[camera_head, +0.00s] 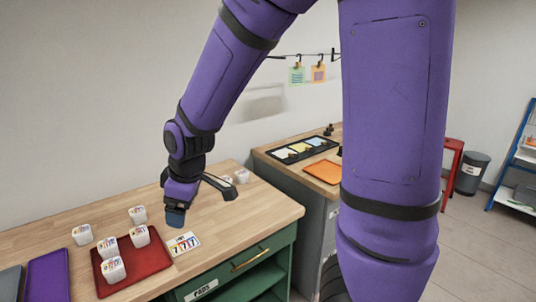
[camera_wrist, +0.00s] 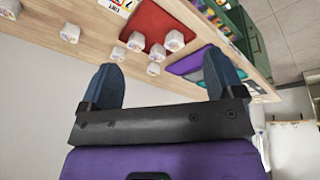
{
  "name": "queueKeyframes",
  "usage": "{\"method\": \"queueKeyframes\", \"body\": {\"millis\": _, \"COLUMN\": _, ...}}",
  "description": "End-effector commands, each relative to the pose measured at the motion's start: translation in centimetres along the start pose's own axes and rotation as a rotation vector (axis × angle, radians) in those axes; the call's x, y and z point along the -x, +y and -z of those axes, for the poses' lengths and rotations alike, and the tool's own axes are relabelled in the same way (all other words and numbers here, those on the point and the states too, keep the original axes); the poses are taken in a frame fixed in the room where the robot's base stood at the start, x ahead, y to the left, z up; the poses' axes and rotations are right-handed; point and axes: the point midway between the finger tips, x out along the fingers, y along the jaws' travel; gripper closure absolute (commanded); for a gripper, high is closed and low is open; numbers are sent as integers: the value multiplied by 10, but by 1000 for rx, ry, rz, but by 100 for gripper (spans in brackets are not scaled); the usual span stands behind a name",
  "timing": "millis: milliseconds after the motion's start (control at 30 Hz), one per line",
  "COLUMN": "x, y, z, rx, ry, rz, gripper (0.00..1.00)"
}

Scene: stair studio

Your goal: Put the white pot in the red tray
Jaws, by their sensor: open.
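Several small white pots with coloured marks stand on the wooden worktop. Three of them, a back-left pot (camera_head: 107,247), a right pot (camera_head: 139,235) and a front pot (camera_head: 113,269), are in the red tray (camera_head: 152,260). One pot (camera_head: 82,235) stands left of the tray and another (camera_head: 138,214) behind it. Two more (camera_head: 242,175) stand farther back, beyond my gripper (camera_head: 175,216). My gripper is over the worktop, right of the tray and apart from the pots. In the wrist view its blue fingers (camera_wrist: 163,82) are spread, with nothing between them. The tray (camera_wrist: 150,20) and pots (camera_wrist: 174,40) show beyond them.
A number card (camera_head: 184,243) lies right of the red tray. A purple tray (camera_head: 48,276) lies at the left. A second counter with an orange tray (camera_head: 324,171) and a black organiser (camera_head: 302,150) stands behind. Bare worktop lies around my gripper.

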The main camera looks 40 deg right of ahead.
Motion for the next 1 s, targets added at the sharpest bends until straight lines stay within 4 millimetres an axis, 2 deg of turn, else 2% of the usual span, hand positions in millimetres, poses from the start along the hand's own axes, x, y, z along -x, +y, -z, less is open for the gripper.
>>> {"method": "queueKeyframes", "body": {"millis": 33, "x": 18, "y": 3, "z": -6, "rx": -49, "ry": 20, "rz": 4, "gripper": 12}}
{"method": "queueKeyframes", "body": {"millis": 200, "x": 69, "y": 4, "z": -29, "rx": -208, "ry": 59, "rz": 13, "gripper": 12}}
{"method": "queueKeyframes", "body": {"millis": 433, "x": 134, "y": -5, "z": -68, "rx": -410, "ry": 99, "rz": -9, "gripper": 12}}
{"method": "queueKeyframes", "body": {"millis": 600, "x": 174, "y": -20, "z": -100, "rx": -555, "ry": 118, "rz": -53, "gripper": 12}}
{"method": "queueKeyframes", "body": {"millis": 800, "x": 204, "y": -39, "z": -130, "rx": -694, "ry": 128, "rz": -113, "gripper": 12}}
{"method": "queueKeyframes", "body": {"millis": 1000, "x": 214, "y": -49, "z": -142, "rx": -754, "ry": 129, "rz": -143, "gripper": 12}}
